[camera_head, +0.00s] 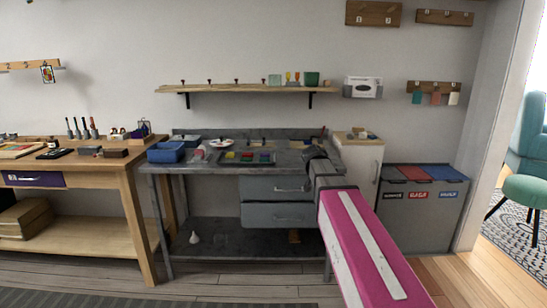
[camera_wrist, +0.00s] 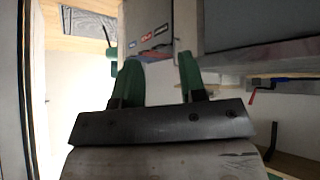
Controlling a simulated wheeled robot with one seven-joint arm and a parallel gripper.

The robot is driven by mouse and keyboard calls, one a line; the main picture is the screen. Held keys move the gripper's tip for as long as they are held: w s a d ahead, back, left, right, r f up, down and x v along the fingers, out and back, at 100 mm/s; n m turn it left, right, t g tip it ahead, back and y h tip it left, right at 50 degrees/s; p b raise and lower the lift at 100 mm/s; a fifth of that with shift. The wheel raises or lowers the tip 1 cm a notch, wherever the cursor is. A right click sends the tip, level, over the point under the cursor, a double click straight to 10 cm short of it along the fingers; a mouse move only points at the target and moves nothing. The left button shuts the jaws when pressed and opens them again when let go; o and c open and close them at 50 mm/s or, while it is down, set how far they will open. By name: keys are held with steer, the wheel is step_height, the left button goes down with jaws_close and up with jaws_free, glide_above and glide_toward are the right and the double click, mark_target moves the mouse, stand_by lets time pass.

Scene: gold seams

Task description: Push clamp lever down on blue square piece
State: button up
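My gripper (camera_wrist: 160,72) shows in the wrist view with its two green fingers apart and nothing between them. In the head view my pink and white arm reaches up to the right end of the grey workbench (camera_head: 205,171), and its dark end hides that corner. A dark tray (camera_head: 246,163) with several small coloured pieces lies mid-bench, left of the arm's end. I cannot make out the blue square piece or its clamp lever for certain. In the wrist view a small red-handled part (camera_wrist: 252,97) shows at the right; I cannot tell what it is.
A blue bin (camera_head: 166,153) stands at the bench's left end. A wall shelf (camera_head: 235,89) hangs above. A white cabinet (camera_head: 362,160) and grey labelled bins (camera_head: 425,215) stand at the right; the bins also show in the wrist view (camera_wrist: 150,40). A wooden table (camera_head: 128,172) is at left.

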steer(key=s+a+f+n+g+y, duration=0.2)
steer(key=s+f+n+y, duration=0.1)
steer(key=s+f, duration=0.8)
steer(key=s+a+f+n+g+y, duration=0.2)
steer(key=s+f+n, duration=0.3)
steer(key=s+f, duration=0.7)
step_height(320, 180, down, 3)
steer(key=shift+s+r+g+y, duration=0.1)
steer(key=shift+s+g+y, duration=0.2)
steer(key=shift+g+y, duration=0.2)
steer(key=shift+a, duration=0.1)
steer(key=shift+c, duration=0.3)
